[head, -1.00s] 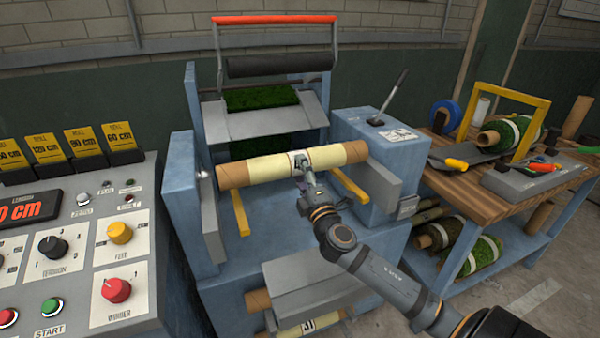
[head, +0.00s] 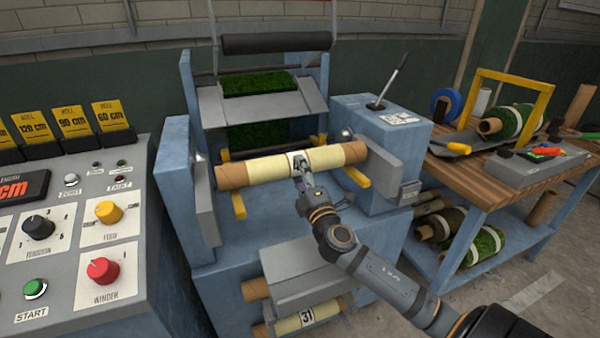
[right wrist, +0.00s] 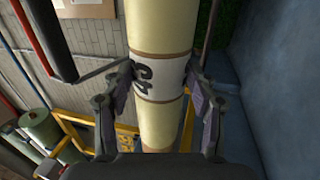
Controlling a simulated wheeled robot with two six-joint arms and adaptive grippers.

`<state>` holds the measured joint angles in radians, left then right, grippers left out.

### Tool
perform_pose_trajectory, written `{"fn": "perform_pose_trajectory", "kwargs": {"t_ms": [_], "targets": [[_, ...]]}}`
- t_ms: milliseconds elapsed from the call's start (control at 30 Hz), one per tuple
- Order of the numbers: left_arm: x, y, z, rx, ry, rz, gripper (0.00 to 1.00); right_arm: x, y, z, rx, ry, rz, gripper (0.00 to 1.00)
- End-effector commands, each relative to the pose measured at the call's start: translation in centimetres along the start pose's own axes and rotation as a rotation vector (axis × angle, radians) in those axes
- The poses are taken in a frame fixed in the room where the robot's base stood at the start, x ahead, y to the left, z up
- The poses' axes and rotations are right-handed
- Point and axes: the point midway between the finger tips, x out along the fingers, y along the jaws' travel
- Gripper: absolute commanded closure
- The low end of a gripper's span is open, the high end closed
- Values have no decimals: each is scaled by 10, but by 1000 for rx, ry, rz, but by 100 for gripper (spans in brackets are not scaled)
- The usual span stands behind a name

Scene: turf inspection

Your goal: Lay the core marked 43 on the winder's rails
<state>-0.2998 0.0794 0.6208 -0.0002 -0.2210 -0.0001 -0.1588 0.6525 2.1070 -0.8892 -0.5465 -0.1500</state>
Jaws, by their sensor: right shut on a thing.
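The core (head: 265,169) is a cream tube with brown ends and a white label. The label (right wrist: 143,76) reads 43 in the right wrist view. My right gripper (head: 300,168) is shut around the core's middle, at the label, and holds it level. The core spans the winder's two yellow rails, the left rail (head: 238,206) and the right rail (head: 356,177). Rail parts show both behind and in front of the core. I cannot tell whether the core touches them. My left gripper is not in view.
A core marked 31 (head: 307,317) lies low at the winder's front. Grey side plates (head: 203,212) flank the rails. A control console (head: 80,240) stands at left. A wooden bench (head: 495,170) with turf rolls and tools stands at right.

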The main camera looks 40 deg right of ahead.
Motion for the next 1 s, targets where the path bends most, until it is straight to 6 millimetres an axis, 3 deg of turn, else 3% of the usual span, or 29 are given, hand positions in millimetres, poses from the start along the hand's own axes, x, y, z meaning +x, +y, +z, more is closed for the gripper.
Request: {"fn": "perform_pose_trajectory", "kwargs": {"t_ms": [367,400,567,867,1000], "targets": [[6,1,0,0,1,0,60,-1,-5,0,-1,1,3,93],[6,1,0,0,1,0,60,-1,-5,0,-1,1,3,37],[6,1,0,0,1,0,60,-1,-5,0,-1,1,2,16],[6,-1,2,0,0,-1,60,-2,-7,0,-1,0,-1,16],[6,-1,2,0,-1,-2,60,-13,-8,0,-6,1,-4,16]]}}
